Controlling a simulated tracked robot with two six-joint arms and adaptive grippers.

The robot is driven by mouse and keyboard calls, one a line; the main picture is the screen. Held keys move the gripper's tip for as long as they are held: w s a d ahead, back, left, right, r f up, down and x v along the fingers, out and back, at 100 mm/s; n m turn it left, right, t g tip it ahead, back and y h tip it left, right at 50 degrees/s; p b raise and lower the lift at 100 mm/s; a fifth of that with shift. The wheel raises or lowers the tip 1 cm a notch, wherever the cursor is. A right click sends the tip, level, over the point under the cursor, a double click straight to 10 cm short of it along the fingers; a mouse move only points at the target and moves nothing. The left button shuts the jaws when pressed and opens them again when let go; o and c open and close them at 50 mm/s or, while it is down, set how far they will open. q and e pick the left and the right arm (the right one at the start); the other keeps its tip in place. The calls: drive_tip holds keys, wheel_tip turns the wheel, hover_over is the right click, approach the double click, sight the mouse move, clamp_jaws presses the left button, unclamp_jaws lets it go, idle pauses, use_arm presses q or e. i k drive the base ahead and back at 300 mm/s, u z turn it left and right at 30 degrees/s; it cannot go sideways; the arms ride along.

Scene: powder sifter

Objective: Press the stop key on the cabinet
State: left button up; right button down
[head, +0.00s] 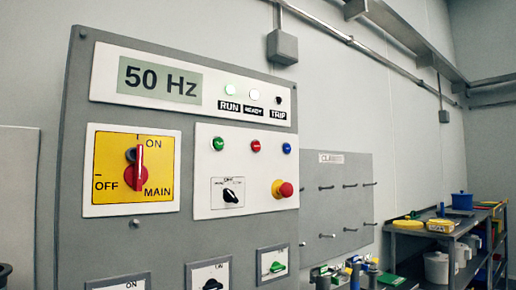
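The grey cabinet (120,240) fills the left and middle of the head view. On its white key panel (240,165) a green key (218,143), a red key (256,146) and a blue key (287,148) sit in a row; no stop label is readable by them. A red mushroom button on a yellow collar (282,189) is below right, beside a black selector knob (230,196). The display (160,80) reads 50 Hz. Neither gripper shows.
A yellow main switch plate (110,150) has its red handle (139,168) upright, toward ON. Smaller switches (272,264) line the bottom edge. A pegged board (345,165) hangs behind at right. A shelf rack (412,240) with containers stands far right.

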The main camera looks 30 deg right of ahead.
sight(256, 146)
drive_tip(key=z, duration=1.3)
drive_tip(key=i, duration=0.1)
drive_tip(key=u, duration=2.9)
drive_tip(key=k, duration=1.8)
drive_tip(key=z, duration=1.05)
drive_tip(key=i, duration=1)
drive_tip(key=u, duration=0.05)
